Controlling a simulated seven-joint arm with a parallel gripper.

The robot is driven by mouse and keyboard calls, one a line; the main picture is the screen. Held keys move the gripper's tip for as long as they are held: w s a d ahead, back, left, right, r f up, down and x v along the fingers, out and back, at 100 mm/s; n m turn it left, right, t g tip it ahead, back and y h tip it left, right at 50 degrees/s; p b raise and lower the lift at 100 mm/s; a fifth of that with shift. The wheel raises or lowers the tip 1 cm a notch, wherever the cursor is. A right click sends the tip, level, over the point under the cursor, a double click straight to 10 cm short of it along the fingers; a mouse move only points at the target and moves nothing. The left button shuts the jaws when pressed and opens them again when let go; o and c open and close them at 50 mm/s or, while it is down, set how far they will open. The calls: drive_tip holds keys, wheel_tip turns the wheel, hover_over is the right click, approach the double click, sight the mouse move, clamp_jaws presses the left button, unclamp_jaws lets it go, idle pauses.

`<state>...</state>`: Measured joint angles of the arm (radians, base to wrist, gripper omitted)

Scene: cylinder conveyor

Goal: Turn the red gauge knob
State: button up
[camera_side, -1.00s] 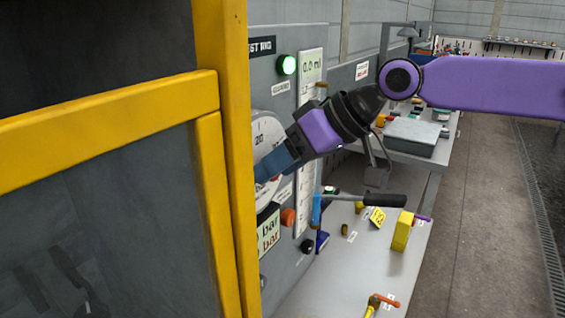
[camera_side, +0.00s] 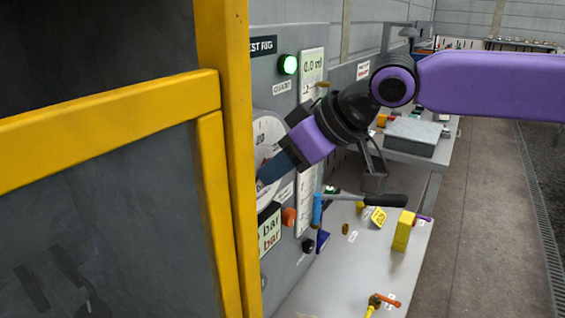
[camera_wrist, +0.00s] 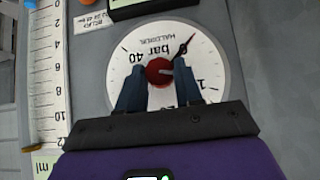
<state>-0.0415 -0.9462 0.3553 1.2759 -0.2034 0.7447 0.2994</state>
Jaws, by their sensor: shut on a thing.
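The red gauge knob (camera_wrist: 159,71) sits at the centre of a round white dial (camera_wrist: 212,62) in the wrist view. The dial reads "bar" and has a dark needle pointing to the upper right of that picture. My gripper (camera_wrist: 160,80) has one blue finger on each side of the knob and is shut on it. In the side view, my gripper (camera_side: 268,172) reaches the dial (camera_side: 268,130) on the grey panel from the right. The knob is hidden there by the fingers and the yellow frame.
A yellow guard frame (camera_side: 228,150) stands close left of the gripper. The panel (camera_side: 285,262) carries a lit green lamp (camera_side: 288,64) and an orange knob (camera_side: 289,216). Below, a blue-and-black handled tool (camera_side: 370,199) and a yellow block (camera_side: 403,231) are at the bench.

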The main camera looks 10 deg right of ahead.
drive_tip(key=o, duration=1)
drive_tip(key=shift+o, duration=0.2)
drive_tip(key=v, duration=1.7)
drive_tip(key=shift+r, duration=0.15)
drive_tip(key=shift+s+d, duration=0.1)
drive_tip(key=shift+d, duration=0.1)
drive_tip(key=s+d+f+n+g+h, duration=0.1)
drive_tip(key=s+d+f+g+h, duration=0.1)
drive_tip(key=s+d+f, duration=0.4)
drive_tip(key=s+d+f+n+g+h, duration=0.1)
drive_tip(key=s+d+f+g+h, duration=0.1)
drive_tip(key=s+d+f, duration=0.5)
drive_tip(key=s+d+f+n+g+h, duration=0.1)
drive_tip(key=s+d+f, duration=0.6)
drive_tip(key=d+f, duration=0.9)
drive_tip(key=shift+d+f+n+g+h, duration=0.2)
drive_tip(key=shift+f+n+g+h, duration=0.1)
drive_tip(key=shift+f+g+h, duration=0.4)
